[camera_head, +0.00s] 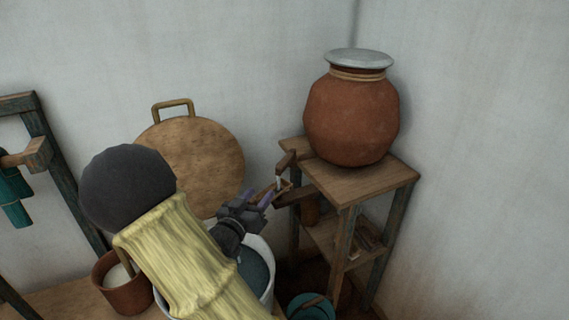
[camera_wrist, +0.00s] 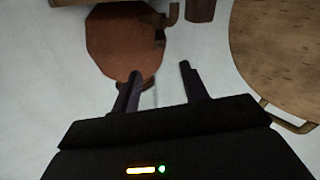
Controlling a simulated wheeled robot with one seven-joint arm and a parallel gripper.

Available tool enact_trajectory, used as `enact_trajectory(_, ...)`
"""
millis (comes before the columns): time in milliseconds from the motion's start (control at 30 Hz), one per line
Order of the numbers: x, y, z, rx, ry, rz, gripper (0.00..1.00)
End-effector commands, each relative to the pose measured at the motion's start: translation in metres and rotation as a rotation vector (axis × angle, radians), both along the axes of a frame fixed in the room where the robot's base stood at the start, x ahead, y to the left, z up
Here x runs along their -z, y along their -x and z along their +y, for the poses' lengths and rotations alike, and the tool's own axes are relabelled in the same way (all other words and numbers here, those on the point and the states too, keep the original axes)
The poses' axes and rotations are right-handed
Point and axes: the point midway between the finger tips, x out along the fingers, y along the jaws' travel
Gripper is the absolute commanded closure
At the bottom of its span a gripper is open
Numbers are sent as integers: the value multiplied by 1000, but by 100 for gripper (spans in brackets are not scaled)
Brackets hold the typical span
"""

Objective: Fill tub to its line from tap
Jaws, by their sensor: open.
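A brown clay pot (camera_head: 352,118) with a grey metal lid stands on a wooden stand; it also shows upside down in the wrist view (camera_wrist: 120,42). A wooden tap (camera_head: 287,160) sticks out at the stand's left side, with a short pale streak below it that may be water. A pale-rimmed tub (camera_head: 266,246) with a blue-grey surface inside is partly hidden behind my arm; its line is not visible. My gripper (camera_head: 274,190) is open near the tap, and I see nothing between its fingers in the wrist view (camera_wrist: 160,70).
A round wooden board (camera_head: 200,160) with a handle leans against the wall. A brown pot (camera_head: 128,290) with pale contents stands left of the tub. A teal bucket (camera_head: 311,307) is at the bottom. The stand (camera_head: 365,183) and walls bound the right side.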

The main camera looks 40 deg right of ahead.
Motion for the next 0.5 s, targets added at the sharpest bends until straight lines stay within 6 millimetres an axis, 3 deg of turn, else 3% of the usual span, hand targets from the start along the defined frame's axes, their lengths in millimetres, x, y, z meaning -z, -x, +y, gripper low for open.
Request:
enact_trajectory(167,0,-8,-17,4,0,-1,56)
enact_trajectory(500,0,-34,-70,3,1,0,56)
